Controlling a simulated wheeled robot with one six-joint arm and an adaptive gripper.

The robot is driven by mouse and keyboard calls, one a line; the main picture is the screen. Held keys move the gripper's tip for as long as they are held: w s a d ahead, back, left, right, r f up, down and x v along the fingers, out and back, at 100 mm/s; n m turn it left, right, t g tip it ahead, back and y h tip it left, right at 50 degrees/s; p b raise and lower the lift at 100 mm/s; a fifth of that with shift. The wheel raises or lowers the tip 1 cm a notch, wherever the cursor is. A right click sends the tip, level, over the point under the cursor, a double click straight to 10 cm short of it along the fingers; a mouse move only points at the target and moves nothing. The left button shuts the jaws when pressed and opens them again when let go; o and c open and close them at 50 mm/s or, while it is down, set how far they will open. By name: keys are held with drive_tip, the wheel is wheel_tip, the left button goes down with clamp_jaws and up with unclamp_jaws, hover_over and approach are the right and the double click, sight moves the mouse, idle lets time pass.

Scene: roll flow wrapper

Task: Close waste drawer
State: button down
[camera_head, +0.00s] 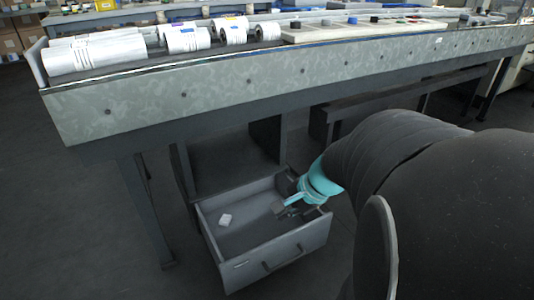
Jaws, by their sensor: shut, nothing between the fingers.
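The grey waste drawer (297,245) stands pulled out from under the workbench, low near the floor. Its front panel carries a dark bar handle. A small white piece (225,220) lies inside it on the left. My gripper (282,209) is shut and empty. It is over the right part of the drawer, near the right side wall, behind the front panel in this view. Whether it touches the drawer cannot be told. My arm comes in from the right and hides part of the space beside the drawer.
The long workbench (250,90) runs above the drawer, with white rolls (95,53) on its left end. A bench leg (150,215) stands left of the drawer. The floor (60,215) at the left is clear. Cardboard boxes (10,42) stand at the back left.

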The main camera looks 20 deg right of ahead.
drive_tip(key=s+d+f+m+t+h, duration=0.1)
drive_tip(key=s+d+f+m+t, duration=0.1)
drive_tip(key=d+f+m, duration=0.75)
drive_tip(key=s+d+f+m+t+h, duration=0.25)
drive_tip(key=d+f+m, duration=0.25)
drive_tip(key=d+m, duration=0.85)
drive_tip(key=n+b, duration=0.1)
drive_tip(key=n, duration=0.2)
approach(331, 217)
drive_tip(key=s+f+x, duration=0.1)
drive_tip(key=x, duration=0.4)
drive_tip(key=shift+w+d+r+g+y, duration=0.1)
drive_tip(key=shift+w+g+y, duration=0.1)
drive_tip(key=shift+w, duration=0.3)
drive_tip(key=shift+w+d+g+y, duration=0.1)
drive_tip(key=shift+w+y, duration=0.05)
drive_tip(key=shift+w, duration=0.35)
